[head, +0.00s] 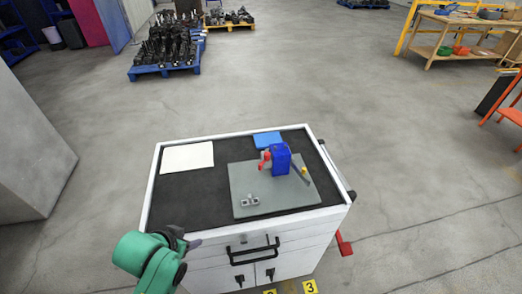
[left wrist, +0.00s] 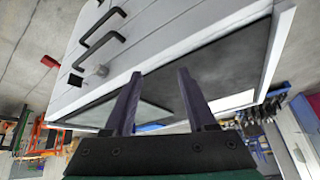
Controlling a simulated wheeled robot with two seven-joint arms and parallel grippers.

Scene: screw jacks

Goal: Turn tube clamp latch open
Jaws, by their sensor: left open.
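A blue block-like device (head: 281,158), which I take for the tube clamp, stands upright on a grey plate (head: 243,175) on the cart top. It has red parts (head: 264,160) on its left side. A grey bar with a yellow end (head: 304,170) slants at its right; which part is the latch is too small to tell. My left gripper (head: 194,242) is at the cart's front left corner, well apart from the clamp. In the left wrist view its two dark fingers (left wrist: 158,100) are apart with nothing between them. My right gripper is not in view.
The white cart has a black top (head: 222,151) with a raised rim. On it lie a white sheet (head: 188,157), a blue pad (head: 267,139) and a small metal bracket (head: 250,200). Drawer handles (head: 254,251) stick out in front. The floor around is mostly clear.

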